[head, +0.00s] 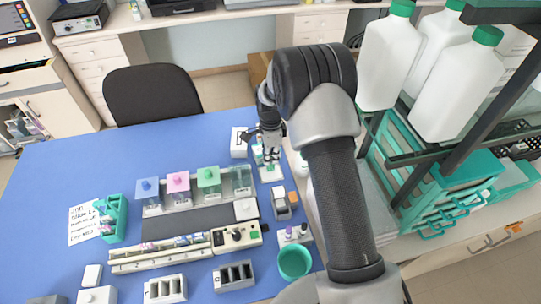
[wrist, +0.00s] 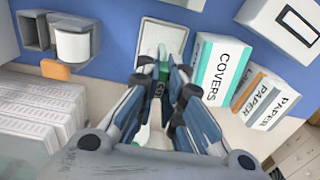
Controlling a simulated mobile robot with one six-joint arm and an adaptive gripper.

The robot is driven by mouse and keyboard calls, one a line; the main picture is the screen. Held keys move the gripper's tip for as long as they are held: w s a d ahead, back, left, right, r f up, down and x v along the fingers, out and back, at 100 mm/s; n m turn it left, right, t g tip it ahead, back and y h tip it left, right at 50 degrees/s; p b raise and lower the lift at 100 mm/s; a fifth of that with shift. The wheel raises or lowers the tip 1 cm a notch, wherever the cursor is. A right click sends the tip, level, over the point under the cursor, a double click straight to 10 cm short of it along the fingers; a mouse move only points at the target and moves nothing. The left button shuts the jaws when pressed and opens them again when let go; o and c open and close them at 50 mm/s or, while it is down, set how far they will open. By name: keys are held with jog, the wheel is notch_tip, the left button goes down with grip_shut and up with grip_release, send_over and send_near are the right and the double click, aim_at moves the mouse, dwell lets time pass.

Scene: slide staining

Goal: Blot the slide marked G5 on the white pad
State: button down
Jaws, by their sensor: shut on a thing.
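My gripper (head: 269,150) is at the right part of the blue table, pointing down. In the wrist view its fingers (wrist: 162,82) are shut on a thin slide (wrist: 163,68) with a green end. Its mark cannot be read. The white pad (wrist: 165,36) lies just beyond the fingertips in the wrist view. In the head view the pad (head: 271,176) lies right under the gripper. The slide is over the pad's near edge in the wrist view; I cannot tell whether it touches the pad.
A COVERS box (wrist: 213,68) and a PAPER box (wrist: 266,100) stand close beside the fingers. A slide tray (head: 160,256) and teal cup (head: 294,263) are nearer.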

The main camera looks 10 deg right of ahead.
jog(key=shift+s+f+b, duration=0.1)
jog(key=shift+f+b, duration=0.3)
jog(key=shift+f, duration=0.2)
dwell(3.2)
jog(key=shift+r+p, duration=1.8)
jog(key=shift+r, duration=1.3)
jog(key=shift+r, duration=0.1)
